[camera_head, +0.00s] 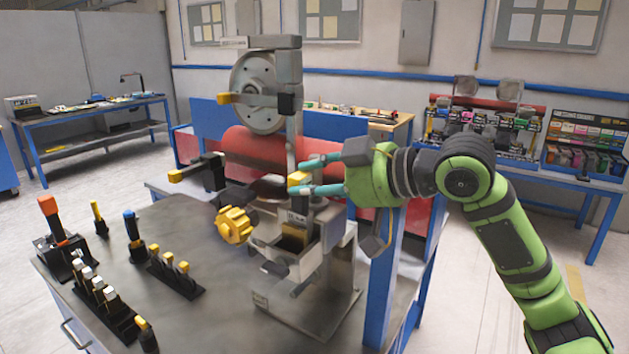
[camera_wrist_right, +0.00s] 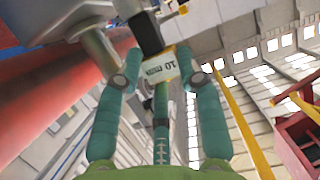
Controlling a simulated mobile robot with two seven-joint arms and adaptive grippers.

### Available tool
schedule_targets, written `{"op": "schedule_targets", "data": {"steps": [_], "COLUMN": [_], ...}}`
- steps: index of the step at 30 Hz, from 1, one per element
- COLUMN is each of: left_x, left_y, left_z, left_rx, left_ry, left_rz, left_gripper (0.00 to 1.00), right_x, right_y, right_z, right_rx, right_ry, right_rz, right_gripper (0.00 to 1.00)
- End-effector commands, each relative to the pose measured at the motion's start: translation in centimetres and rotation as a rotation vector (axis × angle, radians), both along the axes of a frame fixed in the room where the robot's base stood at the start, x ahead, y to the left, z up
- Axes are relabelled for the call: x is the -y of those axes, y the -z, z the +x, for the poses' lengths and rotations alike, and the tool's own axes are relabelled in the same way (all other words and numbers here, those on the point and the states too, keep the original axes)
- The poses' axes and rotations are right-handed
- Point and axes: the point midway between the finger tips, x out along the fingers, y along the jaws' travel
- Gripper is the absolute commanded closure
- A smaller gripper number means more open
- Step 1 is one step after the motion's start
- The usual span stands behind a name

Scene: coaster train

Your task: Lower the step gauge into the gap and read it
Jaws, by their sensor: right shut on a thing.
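My right gripper (camera_head: 299,178) is shut on the step gauge (camera_head: 298,179), whose yellow end shows between the teal fingertips. In the right wrist view the gauge (camera_wrist_right: 161,68) is a yellow and white piece with a "10" label, held between the fingertips (camera_wrist_right: 162,82). It is above the grey fixture (camera_head: 322,285) on the bench, beside the upright that carries a grey wheel (camera_head: 257,92). A dark block (camera_wrist_right: 146,33) is close beyond the gauge in the wrist view. The gap and the gauge's lower end cannot be made out. My left gripper is not in view.
A yellow knob (camera_head: 234,225) sticks out at the fixture's left. On the grey bench (camera_head: 205,320) stand racks with yellow-topped (camera_head: 175,272) and white-topped (camera_head: 103,298) pieces, and an orange-handled tool (camera_head: 49,206). A red cylinder (camera_head: 248,152) lies behind. A blue post (camera_head: 384,285) stands at right.

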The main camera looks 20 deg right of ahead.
Motion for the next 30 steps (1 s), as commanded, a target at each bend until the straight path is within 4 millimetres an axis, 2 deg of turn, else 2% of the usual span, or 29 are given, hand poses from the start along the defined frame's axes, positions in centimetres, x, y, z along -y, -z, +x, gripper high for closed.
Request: {"op": "schedule_targets", "data": {"steps": [30], "left_x": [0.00], "left_y": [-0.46], "left_z": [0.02], "left_rx": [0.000], "left_ry": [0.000], "left_rz": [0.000], "left_gripper": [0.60], "right_x": [-0.19], "right_y": [-0.03], "right_z": [-0.17], "right_rx": [0.003], "right_ry": [0.000], "right_rz": [0.001], "right_gripper": [1.00]}}
